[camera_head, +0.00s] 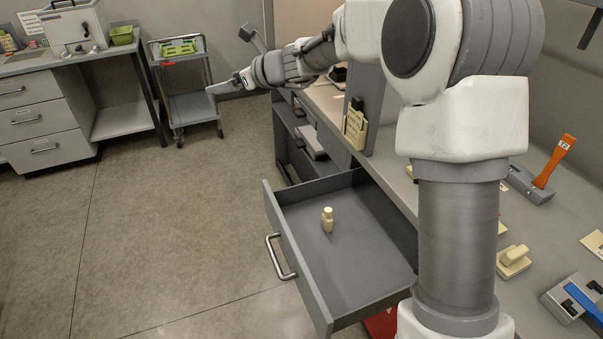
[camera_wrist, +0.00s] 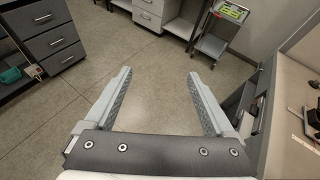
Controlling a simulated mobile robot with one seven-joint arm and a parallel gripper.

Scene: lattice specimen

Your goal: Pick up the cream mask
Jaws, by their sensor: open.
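I cannot tell for sure which thing is the cream mask. A small cream bottle-shaped piece (camera_head: 327,220) stands upright in the open grey drawer (camera_head: 288,199). A low cream piece with a raised knob (camera_head: 513,261) sits on the right-hand counter. A flat cream plate (camera_head: 593,243) lies at that counter's right edge. My gripper (camera_head: 222,88) is far behind and above the drawer, over the floor side of the counter. In the wrist view my gripper (camera_wrist: 159,75) is open and empty, with only floor between its fingers.
An upright cream panel (camera_head: 355,128) stands at the counter's edge behind the drawer. An orange-handled device (camera_head: 553,165) and a blue-handled one (camera_head: 580,298) are on the counter. A trolley (camera_head: 185,90) with a green rack stands at the back. The left floor is clear.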

